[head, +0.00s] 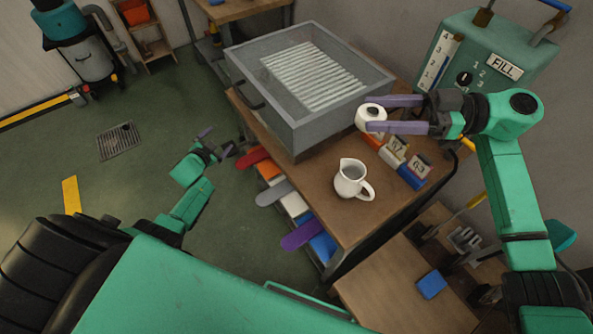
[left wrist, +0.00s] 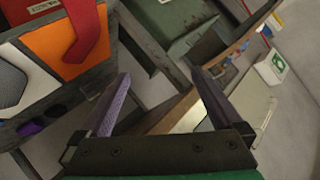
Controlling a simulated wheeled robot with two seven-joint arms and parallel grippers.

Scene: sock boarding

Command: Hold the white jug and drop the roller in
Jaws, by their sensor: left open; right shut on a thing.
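The white jug (head: 351,179) stands upright on the brown wooden table, its handle toward the lower right. My right gripper (head: 374,115) is shut on a white roller (head: 370,117) with a dark centre. It holds the roller above and behind the jug, near the grey tray's right corner. My left gripper (head: 217,142) is open and empty, low beside the table's left side and well away from the jug. The left wrist view shows its two purple fingers (left wrist: 158,100) spread apart with nothing between them.
A grey tray (head: 297,135) with a ribbed white insert fills the table's back. Small coloured numbered blocks (head: 412,176) stand right of the jug. Sock-shaped boards in several colours (head: 302,234) stick out below the table's left edge. A green fill machine (head: 480,55) stands behind. Table front is clear.

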